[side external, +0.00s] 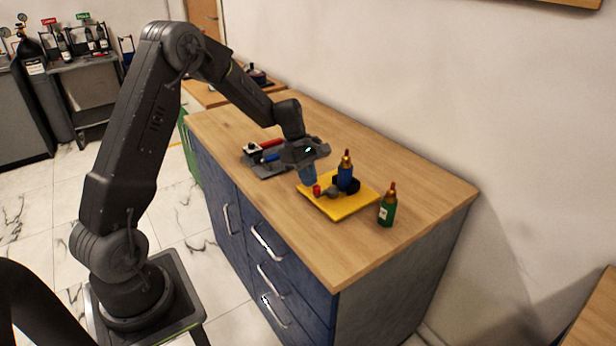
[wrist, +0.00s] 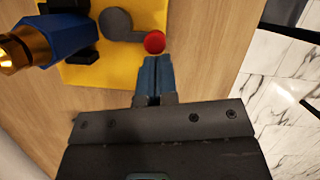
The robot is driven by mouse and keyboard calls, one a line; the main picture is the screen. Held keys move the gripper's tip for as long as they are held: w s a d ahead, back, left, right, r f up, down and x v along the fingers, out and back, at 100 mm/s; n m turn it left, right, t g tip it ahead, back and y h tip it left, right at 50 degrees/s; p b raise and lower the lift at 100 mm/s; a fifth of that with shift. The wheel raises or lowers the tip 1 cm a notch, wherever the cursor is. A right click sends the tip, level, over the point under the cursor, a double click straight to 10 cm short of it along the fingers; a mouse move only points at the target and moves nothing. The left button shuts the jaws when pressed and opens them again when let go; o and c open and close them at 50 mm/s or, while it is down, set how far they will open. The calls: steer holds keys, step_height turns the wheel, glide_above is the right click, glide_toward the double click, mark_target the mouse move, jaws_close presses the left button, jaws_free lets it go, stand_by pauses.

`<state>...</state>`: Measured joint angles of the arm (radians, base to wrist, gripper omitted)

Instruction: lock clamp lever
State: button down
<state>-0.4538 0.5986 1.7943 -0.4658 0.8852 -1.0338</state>
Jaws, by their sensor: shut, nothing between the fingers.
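The clamp lever is a grey arm with a round grey hub (wrist: 116,22) and a red knob (wrist: 154,42) at its end. It is mounted on a yellow plate (side external: 341,213) on the wooden cabinet top. A blue bottle (side external: 345,178) with a gold neck stands upright on the plate by a black clamp block (side external: 352,186). My gripper (wrist: 155,62) is shut and empty. Its blue fingertips are right beside the red knob in the wrist view; I cannot tell whether they touch it. In the side view the knob (side external: 316,190) is just below the fingers.
A green bottle (side external: 387,205) with a gold neck stands on the cabinet top to the right of the plate. A grey tray (side external: 268,170) with red, blue and black items lies behind my gripper. The wooden top (side external: 420,190) is clear toward the right and back.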

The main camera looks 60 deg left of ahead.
steer(key=shift+s+d+n+t, duration=0.15)
steer(key=shift+d+n+t, duration=0.2)
steer(key=shift+n, duration=0.45)
steer(key=shift+s+d+n+t+y, duration=0.1)
steer(key=shift+d+n+t+y, duration=0.1)
steer(key=shift+d+n, duration=0.35)
steer(key=shift+s+d+n+t+y, duration=0.15)
steer(key=shift+d+n, duration=0.1)
steer(key=shift+n, duration=0.6)
steer(key=shift+d+n+t+y, duration=0.35)
steer(key=shift+d+n, duration=0.3)
steer(key=shift+n, duration=0.55)
steer(key=n, duration=0.1)
steer(key=d+n, duration=0.1)
steer(key=n, duration=0.1)
steer(key=shift+w+d+t+y, duration=0.25)
steer(key=shift+d+t+y, duration=0.05)
steer(key=shift+t+y, duration=0.1)
steer(key=shift+w+d+n, duration=0.15)
steer(key=shift+d+n, duration=0.15)
steer(key=shift+n, duration=0.4)
steer(key=shift+w+d, duration=0.6)
steer(key=shift+d, duration=0.15)
steer(key=shift+w+d, duration=0.1)
steer(key=shift+w, duration=0.05)
